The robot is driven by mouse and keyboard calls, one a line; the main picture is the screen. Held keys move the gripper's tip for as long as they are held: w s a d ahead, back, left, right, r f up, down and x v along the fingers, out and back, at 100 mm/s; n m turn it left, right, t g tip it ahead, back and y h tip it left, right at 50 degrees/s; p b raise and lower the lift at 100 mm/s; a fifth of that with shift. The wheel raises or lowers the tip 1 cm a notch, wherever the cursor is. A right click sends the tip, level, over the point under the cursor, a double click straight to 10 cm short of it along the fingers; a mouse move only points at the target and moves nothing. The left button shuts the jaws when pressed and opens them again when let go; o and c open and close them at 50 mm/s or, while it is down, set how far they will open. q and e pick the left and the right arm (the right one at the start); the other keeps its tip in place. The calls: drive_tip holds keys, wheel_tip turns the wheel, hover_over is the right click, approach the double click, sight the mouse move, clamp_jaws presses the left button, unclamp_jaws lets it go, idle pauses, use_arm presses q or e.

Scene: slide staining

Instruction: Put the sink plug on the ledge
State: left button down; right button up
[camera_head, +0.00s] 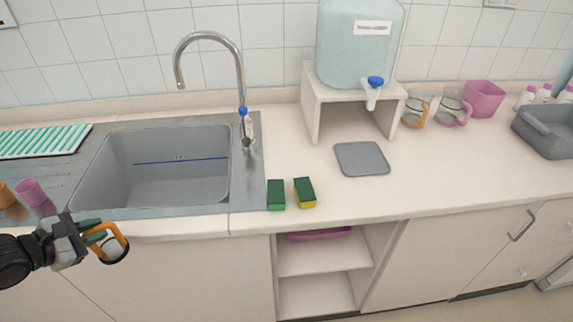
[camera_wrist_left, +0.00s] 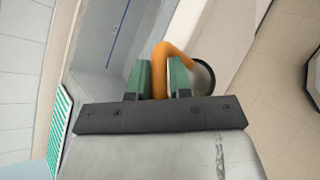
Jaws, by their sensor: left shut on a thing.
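My left gripper (camera_head: 96,234) is shut on the orange loop handle of a thing with a round, black-rimmed, pale end, which I take to be the sink plug (camera_head: 117,250). The gripper holds it in the air in front of the counter's front edge, below and left of the sink (camera_head: 165,180). In the left wrist view, the orange handle of the sink plug (camera_wrist_left: 172,52) sits between the green finger pads (camera_wrist_left: 160,80). Its black rim shows to their right. A narrow ledge (camera_head: 285,97) runs along the wall behind the counter. My right gripper is not in view.
Two green-yellow sponges (camera_head: 276,194) lie near the front edge. Cups (camera_head: 30,190) stand at the left. A water tank (camera_head: 355,45) is on a stand. Counter space right of the sponges is clear.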

use_arm(q)
drive_tip(key=shift+s+d+f, duration=0.15)
drive_tip(key=shift+d, duration=0.8)
drive_tip(key=shift+d, duration=0.15)
drive_tip(key=shift+s+d+f, duration=0.1)
drive_tip(key=shift+d+f, duration=0.05)
drive_tip(key=shift+d, duration=0.15)
